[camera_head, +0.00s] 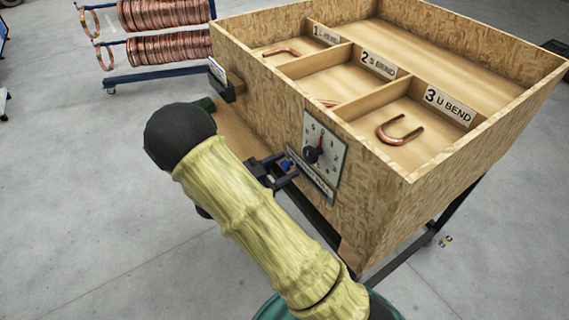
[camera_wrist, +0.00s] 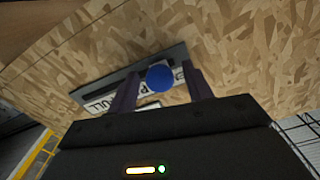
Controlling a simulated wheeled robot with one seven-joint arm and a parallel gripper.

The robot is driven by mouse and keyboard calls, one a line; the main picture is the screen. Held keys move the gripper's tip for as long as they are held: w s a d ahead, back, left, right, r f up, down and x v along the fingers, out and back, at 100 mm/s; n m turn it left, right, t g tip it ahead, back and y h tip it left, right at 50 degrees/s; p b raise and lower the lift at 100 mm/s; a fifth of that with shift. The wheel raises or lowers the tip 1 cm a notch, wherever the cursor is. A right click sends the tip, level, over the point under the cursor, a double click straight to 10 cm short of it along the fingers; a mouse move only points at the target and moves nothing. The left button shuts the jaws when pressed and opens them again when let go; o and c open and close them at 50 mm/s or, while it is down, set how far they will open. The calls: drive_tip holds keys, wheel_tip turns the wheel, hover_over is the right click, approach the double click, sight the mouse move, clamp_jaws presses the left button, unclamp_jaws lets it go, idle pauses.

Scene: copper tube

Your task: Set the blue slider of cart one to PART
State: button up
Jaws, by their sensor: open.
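The blue slider (camera_head: 289,164) is a small round knob on a labelled strip (camera_head: 314,180) below a dial on the wooden cart wall. My gripper (camera_head: 283,168) is open at the strip, with one dark finger on each side of the slider. In the wrist view, the blue knob (camera_wrist: 160,78) shows between the fingers of my gripper (camera_wrist: 161,75), with gaps visible on both sides. The strip's lettering (camera_wrist: 105,105) is partly covered there. The knob is near the end with letters like PA, but its exact setting cannot be told.
The dial (camera_head: 322,150) with a black pointer is just above the strip. The wooden bin (camera_head: 385,165) has compartments holding copper bends. A small dark box (camera_head: 222,82) is fixed on the wall farther left. Racks of copper coils (camera_head: 165,48) stand behind. Floor is clear at left.

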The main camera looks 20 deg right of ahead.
drive_tip(key=shift+w+d, duration=0.1)
drive_tip(key=shift+d, duration=0.25)
clamp_jaws()
